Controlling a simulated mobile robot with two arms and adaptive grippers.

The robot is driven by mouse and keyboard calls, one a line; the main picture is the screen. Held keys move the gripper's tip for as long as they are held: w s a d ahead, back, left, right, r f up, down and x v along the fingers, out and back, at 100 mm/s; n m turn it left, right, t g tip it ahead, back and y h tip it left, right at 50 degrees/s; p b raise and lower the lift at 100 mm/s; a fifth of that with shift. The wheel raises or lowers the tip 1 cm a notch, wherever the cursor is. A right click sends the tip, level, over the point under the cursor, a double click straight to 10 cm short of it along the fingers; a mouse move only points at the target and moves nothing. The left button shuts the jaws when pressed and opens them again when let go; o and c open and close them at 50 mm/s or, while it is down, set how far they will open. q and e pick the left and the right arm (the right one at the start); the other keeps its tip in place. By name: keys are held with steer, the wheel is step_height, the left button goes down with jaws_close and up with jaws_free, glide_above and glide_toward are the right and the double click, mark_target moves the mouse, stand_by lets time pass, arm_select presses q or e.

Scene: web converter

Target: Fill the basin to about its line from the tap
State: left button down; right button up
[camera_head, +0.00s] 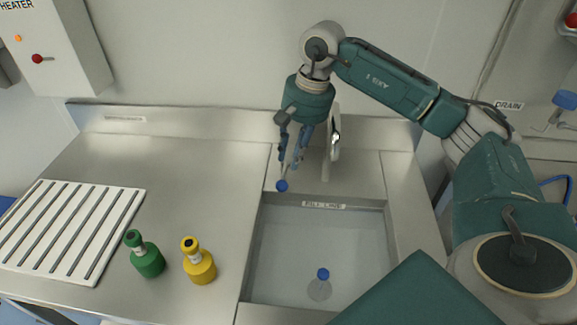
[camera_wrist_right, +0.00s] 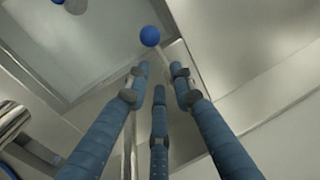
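The basin (camera_head: 252,250) is sunk into the steel counter, with a "FILL LINE" label (camera_head: 323,205) on its far wall. Its inside looks pale and bluish; I cannot tell the water level. The pale tap (camera_head: 333,146) stands behind the basin, partly hidden by my right gripper (camera_head: 289,167). A blue ball knob (camera_head: 282,186) sits at the basin's far left corner. In the right wrist view the knob (camera_wrist_right: 150,36) lies just beyond my three spread fingers (camera_wrist_right: 158,80), apart from them. My right gripper is open and empty. My left gripper is not in view.
A clear blue-capped bottle (camera_head: 320,287) is in the basin. A green bottle (camera_head: 147,260) and a yellow bottle (camera_head: 199,265) stand left of it, beside a white slatted rack (camera_head: 70,225). A heater box (camera_head: 60,50) hangs on the wall. The counter's back left is clear.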

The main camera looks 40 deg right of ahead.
step_height(320, 180, up, 6)
steer(key=shift+s+d, duration=0.4)
steer(key=shift+d, duration=0.05)
steer(key=shift+f, duration=0.15)
